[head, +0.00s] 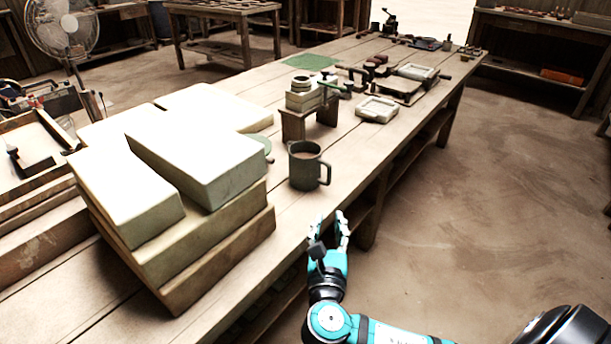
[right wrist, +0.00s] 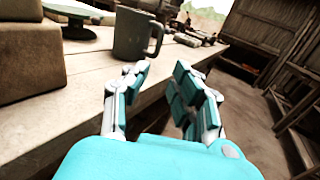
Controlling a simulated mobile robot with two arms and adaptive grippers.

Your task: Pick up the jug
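The jug (head: 304,168) is a dark grey-green mug-like vessel with a handle on its right side. It stands upright on the wooden table near the front edge and also shows in the right wrist view (right wrist: 131,36). My right gripper (head: 329,220) is just beyond the table's front edge, nearer to me than the jug and apart from it. Its fingers are spread and empty, as the right wrist view (right wrist: 160,85) also shows. My left gripper is in neither view.
A pale square tile mould (head: 377,109) lies farther right. The tabletop (head: 345,165) right of the jug is clear.

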